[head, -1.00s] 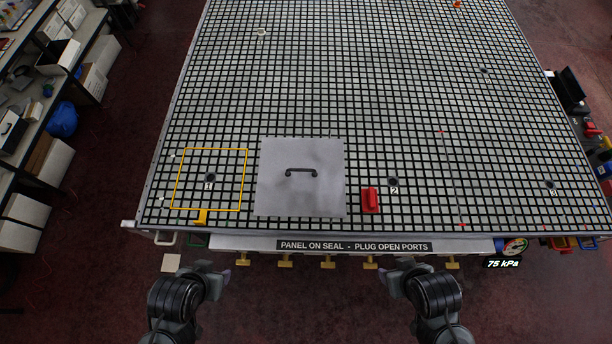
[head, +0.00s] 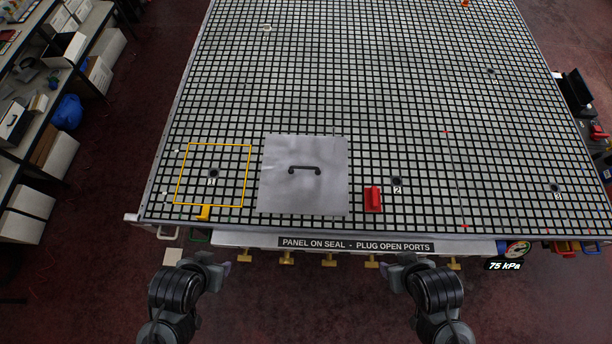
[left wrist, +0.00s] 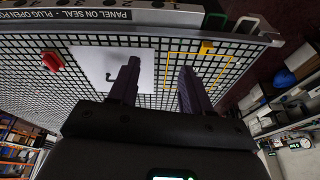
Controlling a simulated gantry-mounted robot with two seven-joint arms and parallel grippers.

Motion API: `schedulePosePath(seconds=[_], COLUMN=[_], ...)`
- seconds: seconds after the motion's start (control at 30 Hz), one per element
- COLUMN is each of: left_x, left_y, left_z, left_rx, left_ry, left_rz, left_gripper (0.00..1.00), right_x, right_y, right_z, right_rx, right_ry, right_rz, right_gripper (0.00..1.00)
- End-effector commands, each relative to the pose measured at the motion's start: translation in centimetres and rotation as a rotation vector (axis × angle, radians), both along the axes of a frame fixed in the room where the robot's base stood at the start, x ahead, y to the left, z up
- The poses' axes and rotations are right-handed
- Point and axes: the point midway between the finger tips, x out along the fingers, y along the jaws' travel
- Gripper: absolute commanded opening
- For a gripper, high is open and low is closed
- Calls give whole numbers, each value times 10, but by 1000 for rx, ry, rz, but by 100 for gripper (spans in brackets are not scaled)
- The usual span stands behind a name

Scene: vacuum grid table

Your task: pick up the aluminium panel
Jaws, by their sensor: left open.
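The aluminium panel (head: 302,196) is a flat grey square with a dark bar handle (head: 304,169) at its middle. It lies on the black-and-white grid table (head: 350,90) near the front edge. It also shows in the left wrist view (left wrist: 90,68), with the handle partly beside a finger. My left gripper (head: 226,268) is in front of the table, apart from the panel. Its two fingers stand apart and empty in the left wrist view (left wrist: 158,88). My right gripper (head: 391,270) is also in front of the table, and its jaw state is unclear.
A yellow outlined square (head: 248,175) around port 1 lies left of the panel, with a yellow block (head: 203,213) at its front. A red block (head: 373,200) stands close to the panel's right. A gauge (head: 517,249) and a 75 kPa readout (head: 504,266) are at front right.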

Motion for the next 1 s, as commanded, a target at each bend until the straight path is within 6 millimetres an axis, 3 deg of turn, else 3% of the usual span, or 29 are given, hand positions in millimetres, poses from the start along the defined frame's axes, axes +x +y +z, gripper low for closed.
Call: schedulePosePath(seconds=[0.2,0.37,0.73,0.87,1.0], left_x=[0,0,0,15,50], left_y=[-1,-2,-2,-5,-25], left_z=[0,0,0,6,11], left_rx=[-4,-10,5,42,152], left_ry=[0,-1,-2,-92,-308], left_rz=[2,6,-32,-173,-501], left_gripper=[49,28,28,28,28], right_x=[0,0,1,1,2], right_y=[0,0,0,0,0], right_z=[0,0,1,1,1], right_rx=[1,1,2,2,0], right_ry=[-1,-1,-2,-3,-5], right_rz=[-1,-1,-1,-1,0], right_gripper=[53,53,53,53,53])
